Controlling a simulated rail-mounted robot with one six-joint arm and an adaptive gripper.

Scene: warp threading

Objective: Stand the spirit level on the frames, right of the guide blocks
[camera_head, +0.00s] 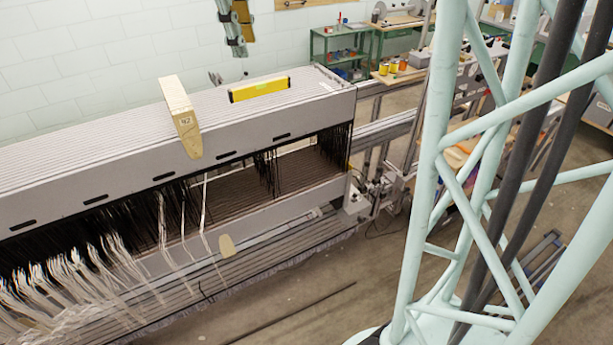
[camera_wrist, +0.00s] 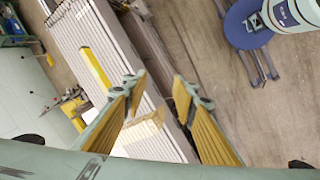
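The yellow spirit level (camera_head: 259,89) rests on top of the grey frames (camera_head: 100,115), to the right of the pale wooden guide block (camera_head: 178,107). It runs lengthwise along the frames and appears to stand on its long edge. In the wrist view the spirit level (camera_wrist: 95,68) lies left of my fingers, with nothing gripping it. My gripper (camera_head: 242,42) hangs above and behind the frames in the head view. In the wrist view my gripper (camera_wrist: 159,88) is open and empty, its yellow-padded fingers apart. The wooden block (camera_wrist: 145,128) shows partly behind the fingers.
White warp threads (camera_head: 80,275) hang at the front left. A green shelf (camera_head: 342,50) and a bench with yellow cans (camera_head: 394,67) stand behind. The frame top right of the level is clear.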

